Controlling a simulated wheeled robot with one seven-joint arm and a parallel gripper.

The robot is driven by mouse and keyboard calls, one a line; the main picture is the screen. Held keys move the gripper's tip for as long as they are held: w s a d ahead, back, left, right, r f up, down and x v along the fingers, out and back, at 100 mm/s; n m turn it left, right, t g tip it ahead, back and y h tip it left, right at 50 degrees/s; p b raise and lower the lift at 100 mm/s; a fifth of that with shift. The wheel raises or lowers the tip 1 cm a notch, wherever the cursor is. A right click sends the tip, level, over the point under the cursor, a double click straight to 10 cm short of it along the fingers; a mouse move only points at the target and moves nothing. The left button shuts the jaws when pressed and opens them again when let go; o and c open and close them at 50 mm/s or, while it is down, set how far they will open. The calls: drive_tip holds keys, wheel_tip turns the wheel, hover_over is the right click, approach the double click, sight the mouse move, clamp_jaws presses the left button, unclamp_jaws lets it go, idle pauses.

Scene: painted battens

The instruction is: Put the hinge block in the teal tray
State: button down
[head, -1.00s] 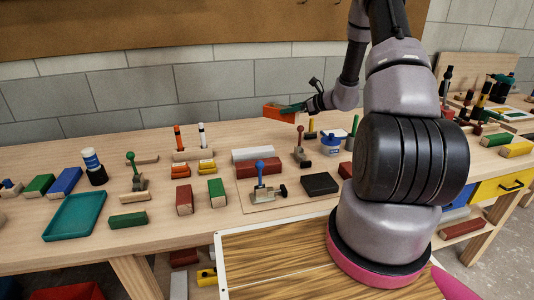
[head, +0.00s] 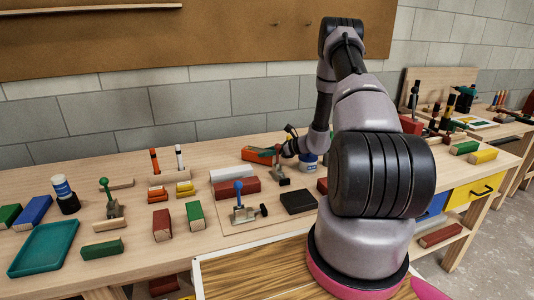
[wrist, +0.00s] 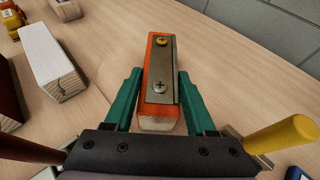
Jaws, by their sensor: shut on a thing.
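The hinge block is an orange block (wrist: 153,48) with a grey metal plate and two screws on top. My gripper (wrist: 158,78) is shut on it, with a teal finger on each long side. In the head view the orange hinge block (head: 254,155) is at the back middle of the bench, in my gripper (head: 270,154), behind the white block. The gap under it cannot be judged well. The teal tray (head: 42,249) lies empty at the front left of the bench, far from my gripper.
A white block (head: 232,174) and a red block (head: 237,188) lie in front of my gripper. Green-knobbed (head: 108,205) and blue-knobbed (head: 240,205) clamps stand upright. Several small blocks lie between.

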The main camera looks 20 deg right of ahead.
drive_tip(key=shift+f, duration=0.2)
drive_tip(key=shift+c, duration=1.1)
unclamp_jaws()
drive_tip(key=shift+r, duration=0.1)
